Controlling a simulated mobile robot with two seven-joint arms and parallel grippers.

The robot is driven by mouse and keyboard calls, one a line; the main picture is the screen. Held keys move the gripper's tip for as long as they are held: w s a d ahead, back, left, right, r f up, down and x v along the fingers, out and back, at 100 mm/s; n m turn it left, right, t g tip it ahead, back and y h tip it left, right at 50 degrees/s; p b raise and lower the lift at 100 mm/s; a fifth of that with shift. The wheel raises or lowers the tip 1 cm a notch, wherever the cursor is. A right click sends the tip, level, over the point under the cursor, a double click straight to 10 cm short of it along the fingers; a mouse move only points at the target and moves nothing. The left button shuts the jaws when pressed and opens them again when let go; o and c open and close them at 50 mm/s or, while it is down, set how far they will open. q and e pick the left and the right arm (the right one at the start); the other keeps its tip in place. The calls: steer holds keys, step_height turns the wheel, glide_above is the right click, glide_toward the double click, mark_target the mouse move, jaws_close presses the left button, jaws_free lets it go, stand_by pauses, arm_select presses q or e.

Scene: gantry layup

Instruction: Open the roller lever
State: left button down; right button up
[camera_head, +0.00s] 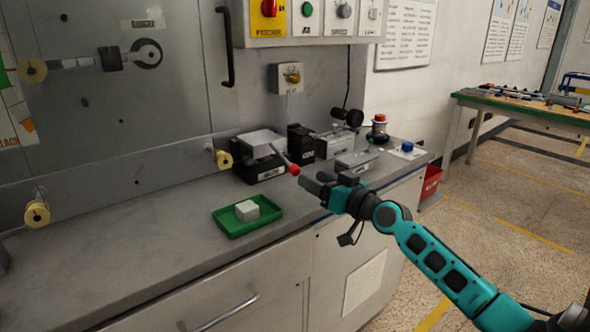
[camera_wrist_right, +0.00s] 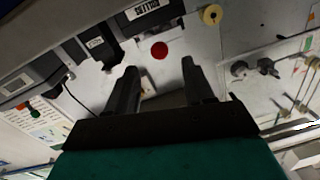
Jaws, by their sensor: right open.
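The roller lever (camera_head: 280,156) is a light rod with a red ball knob (camera_head: 294,170), sticking out of a black and grey roller unit (camera_head: 262,168) on the counter. My right gripper (camera_head: 312,183) is close to the knob, at its lower right in the head view. In the right wrist view the gripper (camera_wrist_right: 160,72) is open, and the red knob (camera_wrist_right: 159,50) appears just beyond the fingertips, roughly centred between them. Nothing is held. The lever's rod is hard to make out in the wrist view. My left gripper is not in view.
A green tray (camera_head: 233,227) with a white block (camera_head: 247,210) sits on the counter's front part. Small black and grey devices (camera_head: 300,143) stand right of the roller unit. A control panel (camera_head: 310,20) hangs above. The counter's left part is clear.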

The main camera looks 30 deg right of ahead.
mark_target(295, 169)
steer(key=shift+w+a, duration=0.2)
steer(key=shift+w, duration=1.05)
steer(key=shift+w+a, duration=0.15)
steer(key=shift+w, duration=1.1)
steer(key=shift+w+a, duration=0.2)
steer(key=shift+w, duration=1.05)
steer(key=shift+c, duration=0.3)
jaws_close()
